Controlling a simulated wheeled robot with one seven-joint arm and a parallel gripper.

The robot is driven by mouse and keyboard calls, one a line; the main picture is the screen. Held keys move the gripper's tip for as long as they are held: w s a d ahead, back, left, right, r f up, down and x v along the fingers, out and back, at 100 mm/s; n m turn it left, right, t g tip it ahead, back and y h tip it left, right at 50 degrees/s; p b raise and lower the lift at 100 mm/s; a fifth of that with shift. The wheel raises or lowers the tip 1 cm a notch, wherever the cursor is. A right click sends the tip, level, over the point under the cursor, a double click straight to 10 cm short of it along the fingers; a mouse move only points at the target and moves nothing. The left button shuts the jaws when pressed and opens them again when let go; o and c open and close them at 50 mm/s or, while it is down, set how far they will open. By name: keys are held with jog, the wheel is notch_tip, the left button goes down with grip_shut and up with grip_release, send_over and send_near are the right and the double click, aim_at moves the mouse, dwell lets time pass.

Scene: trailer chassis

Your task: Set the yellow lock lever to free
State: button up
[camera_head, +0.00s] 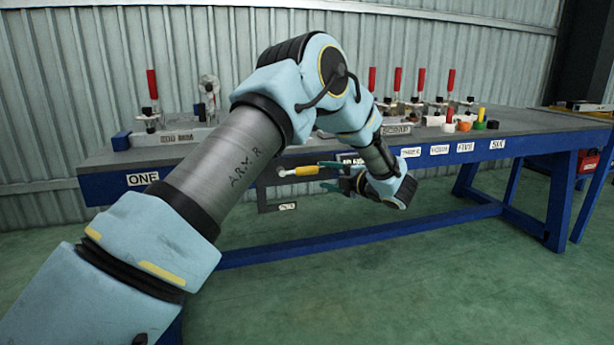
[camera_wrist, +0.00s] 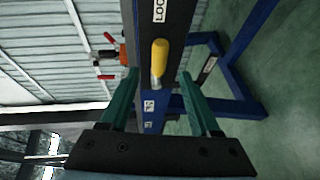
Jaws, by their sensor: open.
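The yellow lock lever (camera_head: 302,171) points sideways from a metal pivot on a dark plate at the front of the bench. In the wrist view the yellow lever (camera_wrist: 160,58) lies ahead, between the lines of the two green fingers. My gripper (camera_head: 330,175) is open, with its fingers directed at the lever from the right. In the wrist view my gripper (camera_wrist: 158,85) shows a wide gap between the fingers.
The blue-framed bench (camera_head: 450,158) carries several red-handled toggle clamps (camera_head: 397,80) and small coloured parts (camera_head: 479,117). Labels run along its front edge. My arm covers part of the bench. The green floor (camera_head: 420,285) in front is clear.

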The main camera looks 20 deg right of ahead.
aim_at(311, 172)
jog(key=x, duration=0.9)
grip_shut()
dwell(0.4)
dwell(0.9)
